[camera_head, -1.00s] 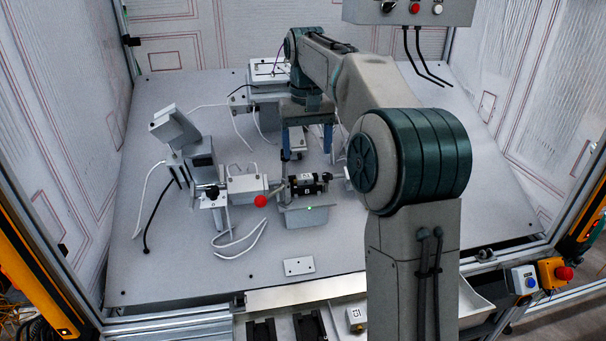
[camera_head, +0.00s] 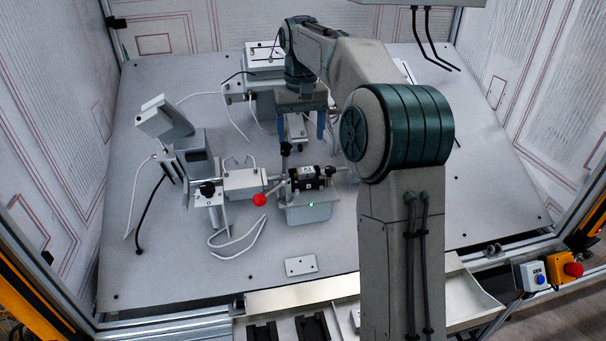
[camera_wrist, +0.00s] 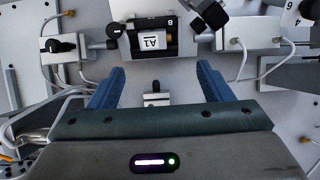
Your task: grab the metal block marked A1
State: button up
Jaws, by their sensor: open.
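In the head view the dark fixture unit (camera_head: 310,178) stands on a grey base with a green light; I cannot read the A1 label there. My gripper (camera_wrist: 160,80) is open, its two blue fingers apart, with the labelled block beyond the fingertips and nothing held between them. In the head view my gripper (camera_head: 301,135) hangs behind the fixture, fingers pointing down.
A red ball knob (camera_head: 259,200) and an upright black knob (camera_head: 285,148) stand close to the fixture. A grey post device (camera_head: 190,150) stands to the left with loose cables. A small white plate (camera_head: 300,265) lies in front. The right side of the table is mostly clear.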

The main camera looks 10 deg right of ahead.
send_over(304, 169)
jog(key=f, duration=0.4)
jog(key=shift+w+d+f, duration=0.1)
jog(key=shift+w+f, duration=0.1)
jog(key=shift+s+f+p, duration=0.15)
jog(key=shift+f+p, duration=0.15)
jog(key=shift+f, duration=1.15)
jog(key=shift+s+f+p, duration=0.1)
jog(key=shift+f+p, duration=0.15)
jog(key=shift+f, duration=1.2)
jog(key=c, duration=1.1)
